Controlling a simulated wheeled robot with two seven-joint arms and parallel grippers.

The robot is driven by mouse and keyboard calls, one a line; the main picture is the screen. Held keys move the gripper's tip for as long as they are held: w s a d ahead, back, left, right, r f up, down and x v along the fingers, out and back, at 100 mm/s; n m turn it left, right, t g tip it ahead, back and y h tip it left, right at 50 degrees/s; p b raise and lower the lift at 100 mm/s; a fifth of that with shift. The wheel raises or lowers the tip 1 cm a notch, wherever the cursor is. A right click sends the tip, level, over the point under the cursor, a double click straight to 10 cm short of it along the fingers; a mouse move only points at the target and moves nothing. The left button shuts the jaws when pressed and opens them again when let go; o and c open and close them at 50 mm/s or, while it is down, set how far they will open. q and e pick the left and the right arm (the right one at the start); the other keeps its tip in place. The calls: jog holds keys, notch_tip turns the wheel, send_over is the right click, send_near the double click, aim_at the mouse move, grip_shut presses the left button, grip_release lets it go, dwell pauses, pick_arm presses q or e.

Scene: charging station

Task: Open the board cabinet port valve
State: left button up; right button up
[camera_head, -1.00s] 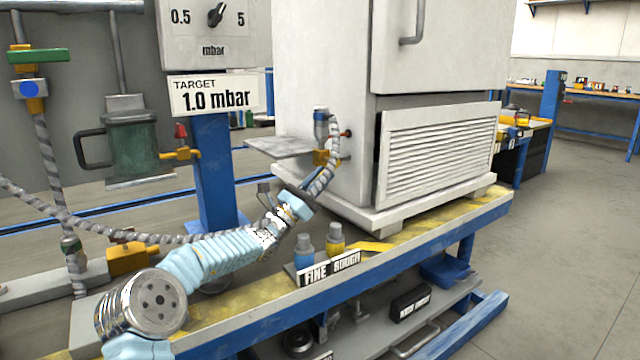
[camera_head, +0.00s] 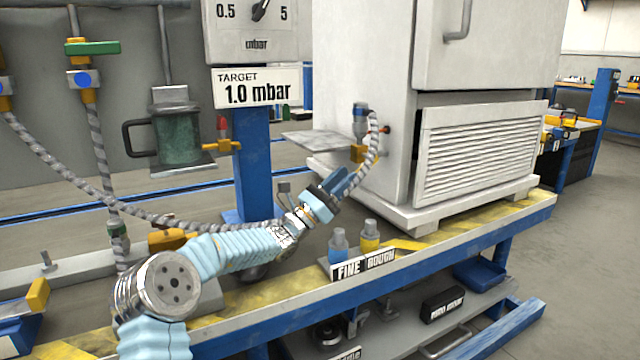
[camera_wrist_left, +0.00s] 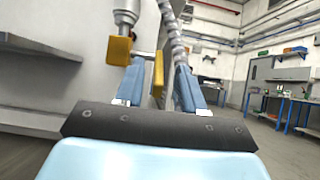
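The board cabinet (camera_head: 365,80) is a large white box with a louvred front panel, standing on the bench. Its port valve (camera_head: 358,153) is on the left side, with yellow parts below a grey and blue fitting and a braided hose beside it. My left gripper (camera_head: 345,178) is just below and left of the valve, pointing up at it. In the left wrist view its two blue fingers (camera_wrist_left: 158,88) are apart. A yellow lever (camera_wrist_left: 158,72) shows between them, and a yellow block (camera_wrist_left: 119,50) sits near the left finger. I cannot tell whether they touch. My right gripper is out of view.
A grey shelf plate (camera_head: 312,139) juts out left of the valve. Blue and yellow bottles (camera_head: 369,238) stand behind the FINE and ROUGH signs below my arm. A blue post (camera_head: 253,165) with the gauge and a green jug (camera_head: 178,140) are left. Floor on the right is free.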

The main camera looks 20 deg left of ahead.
pick_arm(q)
jog(key=s+a, duration=0.5)
jog(key=s, duration=0.2)
jog(key=shift+a+p, duration=0.25)
jog(key=shift+p, duration=0.1)
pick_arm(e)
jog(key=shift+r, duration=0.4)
